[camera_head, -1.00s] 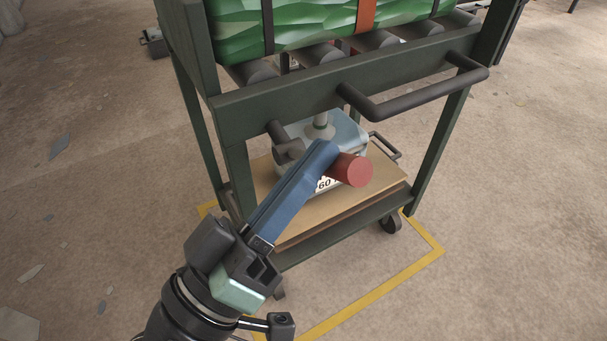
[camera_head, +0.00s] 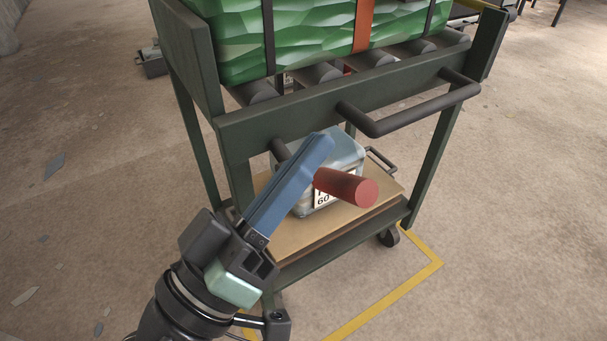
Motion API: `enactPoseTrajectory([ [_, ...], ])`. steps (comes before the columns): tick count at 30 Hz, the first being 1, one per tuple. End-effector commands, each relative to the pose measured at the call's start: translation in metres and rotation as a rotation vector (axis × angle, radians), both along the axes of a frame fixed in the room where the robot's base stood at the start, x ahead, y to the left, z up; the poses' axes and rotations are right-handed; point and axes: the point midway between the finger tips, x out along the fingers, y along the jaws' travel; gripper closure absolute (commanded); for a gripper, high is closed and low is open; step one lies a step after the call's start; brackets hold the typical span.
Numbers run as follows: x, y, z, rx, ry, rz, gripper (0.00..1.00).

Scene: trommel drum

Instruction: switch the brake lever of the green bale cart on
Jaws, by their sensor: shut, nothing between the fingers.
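The green bale cart (camera_head: 290,120) is a dark green frame on castors, bearing a green strapped bale (camera_head: 310,35) on rollers. Its brake lever shows as a red cylindrical grip (camera_head: 350,188) below the front beam, pointing right and toward me. A dark rod (camera_head: 279,149) comes out under the beam at the lever's pivot. My gripper (camera_head: 320,145) has its long blue fingers shut and empty. They cross in front of the lever's inner part and the pivot, and hide them. The fingers overlap the grip's left end; I cannot tell whether they touch.
A dark push handle (camera_head: 415,108) juts from the cart's front on the right. On the wooden lower shelf (camera_head: 375,195) stands a grey-blue container (camera_head: 347,150) with a number label. A yellow floor line (camera_head: 385,302) runs around the cart. The floor at right is clear.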

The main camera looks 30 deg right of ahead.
Motion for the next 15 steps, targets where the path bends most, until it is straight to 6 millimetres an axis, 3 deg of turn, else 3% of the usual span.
enactPoseTrajectory([
  [1, 0.005, -0.005, 0.018, 0.001, -0.005, -0.003, 1.00],
  [3, 0.002, 0.012, 0.004, 0.000, 0.008, 0.006, 1.00],
  [9, -0.012, 0.050, -0.016, 0.000, 0.005, 0.005, 1.00],
  [15, -0.020, 0.074, -0.030, 0.000, 0.002, 0.004, 1.00],
])
